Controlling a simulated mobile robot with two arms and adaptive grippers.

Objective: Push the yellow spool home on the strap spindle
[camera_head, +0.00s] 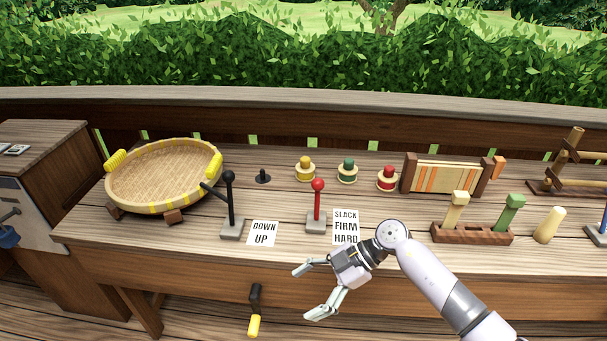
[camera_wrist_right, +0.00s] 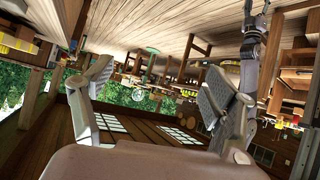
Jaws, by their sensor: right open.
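The yellow spool (camera_head: 305,171) stands upright on the bench near its back. A short black spindle (camera_head: 263,176) on a round base stands just left of it, apart from it and with no spool on it; I cannot tell whether it is the strap spindle. My right gripper (camera_head: 307,291) is open and empty in front of the bench's front edge, well below and in front of the yellow spool. In the right wrist view the two fingers (camera_wrist_right: 151,95) are spread with nothing between them. My left gripper is not in view.
A green spool (camera_head: 347,172) and a red spool (camera_head: 387,179) stand right of the yellow one. A red-knobbed lever (camera_head: 317,208) and a black-knobbed lever (camera_head: 230,205) stand in front. A round woven pan (camera_head: 163,208) is left; a wooden strap frame (camera_head: 408,174) is right.

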